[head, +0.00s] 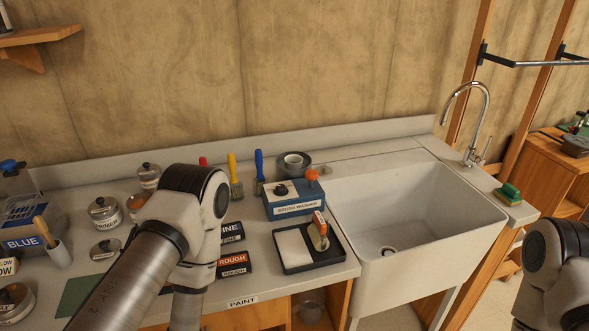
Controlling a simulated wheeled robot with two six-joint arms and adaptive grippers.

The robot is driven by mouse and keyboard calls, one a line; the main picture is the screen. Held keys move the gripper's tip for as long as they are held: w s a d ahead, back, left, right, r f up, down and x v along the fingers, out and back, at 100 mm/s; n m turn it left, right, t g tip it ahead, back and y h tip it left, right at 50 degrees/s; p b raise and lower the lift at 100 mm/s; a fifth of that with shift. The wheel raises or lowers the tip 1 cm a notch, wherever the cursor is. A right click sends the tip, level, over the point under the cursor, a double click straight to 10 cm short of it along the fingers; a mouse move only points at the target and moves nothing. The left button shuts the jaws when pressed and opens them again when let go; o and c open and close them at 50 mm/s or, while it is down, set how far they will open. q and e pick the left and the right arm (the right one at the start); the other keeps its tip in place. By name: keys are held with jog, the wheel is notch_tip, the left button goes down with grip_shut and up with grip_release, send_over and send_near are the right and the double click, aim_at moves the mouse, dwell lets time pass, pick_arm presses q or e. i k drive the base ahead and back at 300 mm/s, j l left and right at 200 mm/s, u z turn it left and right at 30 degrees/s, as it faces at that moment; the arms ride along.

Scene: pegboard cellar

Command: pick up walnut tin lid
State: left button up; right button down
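No label reading walnut is legible in the head view. A loose grey metal lid with a knob (105,248) lies flat on the counter at the left, in front of the PRIMER tin (105,213). Beside that tin stands another tin with a brownish top (137,203), partly hidden behind my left arm. A further lidded tin (148,176) stands behind them. My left arm reaches over the counter to the right of the loose lid; its gripper is out of frame below. My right arm shows at the lower right edge, its gripper also out of frame.
The counter (330,270) holds sanding boxes, a tray with a roller (318,236), a blue box (292,200) and upright brushes. A BLUE bin (22,244) and a handled cup (58,253) stand left. A deep white sink (420,265) is at the right.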

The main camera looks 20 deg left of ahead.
aim_at(105, 250)
jog(key=u, duration=1.25)
